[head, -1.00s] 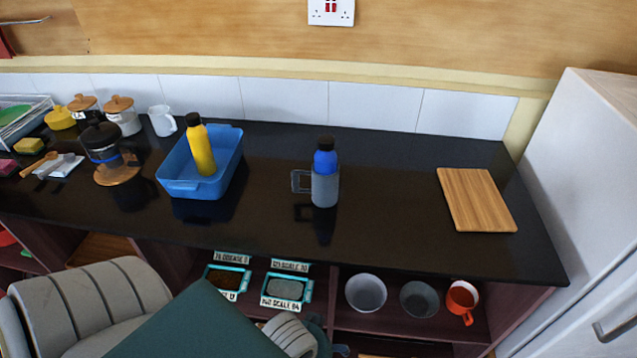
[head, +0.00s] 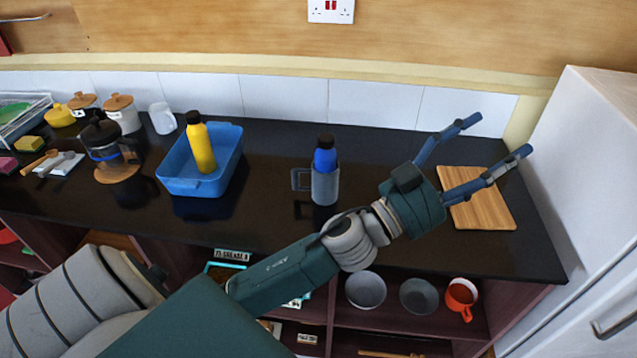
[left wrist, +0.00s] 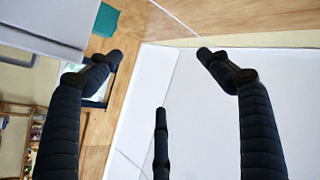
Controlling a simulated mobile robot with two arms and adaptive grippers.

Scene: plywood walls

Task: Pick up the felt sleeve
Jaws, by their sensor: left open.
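The grey felt sleeve (head: 325,186) is around the lower part of an upright blue bottle (head: 325,158) with a black cap, on the dark counter. A loop sticks out at the sleeve's left side. My left gripper (head: 500,137) is open and empty, to the right of the sleeve and apart from it, in front of the wooden board in the head view. Its spread fingers also show in the left wrist view (left wrist: 157,54), with nothing between them that I can tell as the sleeve. My right gripper is not in view.
A blue tub (head: 185,187) with a yellow bottle (head: 201,147) stands left of the sleeve. A wooden board (head: 485,215) lies at the right, near a white cabinet (head: 590,180). Bowls (head: 366,290) and an orange mug (head: 460,294) sit on the shelf below. Counter around the sleeve is clear.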

